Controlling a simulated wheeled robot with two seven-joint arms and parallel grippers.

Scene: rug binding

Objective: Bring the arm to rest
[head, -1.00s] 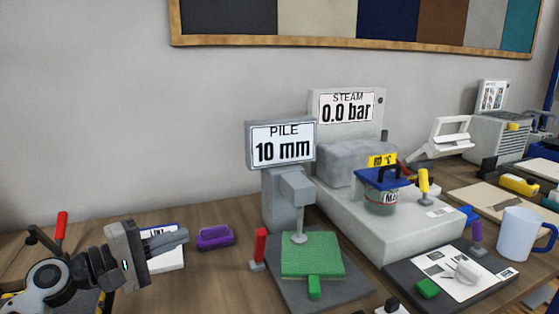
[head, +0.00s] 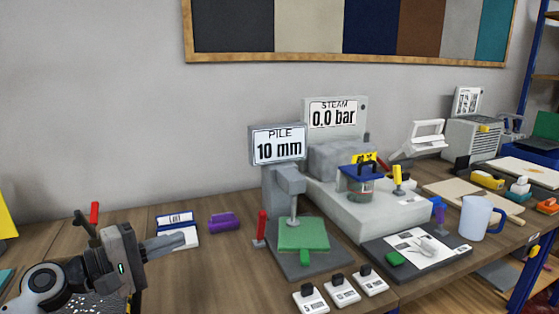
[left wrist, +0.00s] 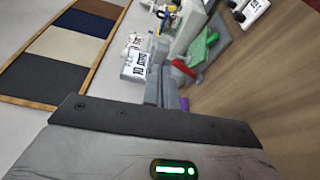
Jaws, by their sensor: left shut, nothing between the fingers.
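My left gripper (head: 178,244) is at the lower left of the head view, over the left part of the wooden table, with its fingers pointing right. Its fingers are together and hold nothing. In the left wrist view the closed fingers (left wrist: 165,90) show in the middle, above the gripper's dark body. My right gripper is in neither view.
The pile gauge (head: 278,150), a green pad (head: 303,236) and the steam unit (head: 336,117) stand in the middle. A mug (head: 476,218) stands right.

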